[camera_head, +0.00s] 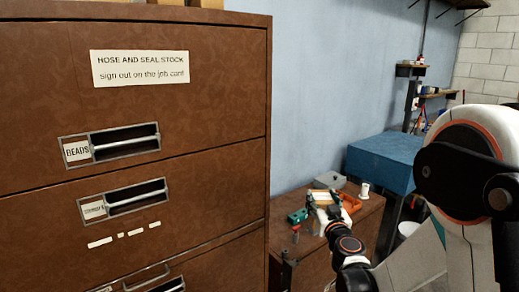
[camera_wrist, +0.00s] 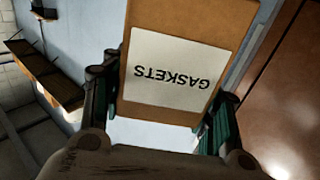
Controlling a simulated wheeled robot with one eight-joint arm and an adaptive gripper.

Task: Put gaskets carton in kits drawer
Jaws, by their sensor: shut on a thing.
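The gaskets carton (camera_wrist: 168,62) is a tan box with a white label reading GASKETS, upside down in the wrist view. My gripper (camera_wrist: 160,118) is shut on it, with a green-padded finger on each side. In the head view my gripper (camera_head: 326,214) is over or in front of the low brown cabinet; the carton is too small there to make out surely. A tall brown drawer cabinet (camera_head: 215,100) fills the left. The drawer below has a label (camera_head: 93,210) too small to read. No KITS label is legible.
A low brown cabinet (camera_head: 345,235) beside the tall one bears several small items, including a white cup (camera_head: 365,190) and a red tray (camera_head: 350,203). A blue box-like object (camera_head: 382,160) stands behind. Wall shelves (camera_head: 410,70) are at the back right. A lower drawer handle (camera_head: 148,278) is cut off.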

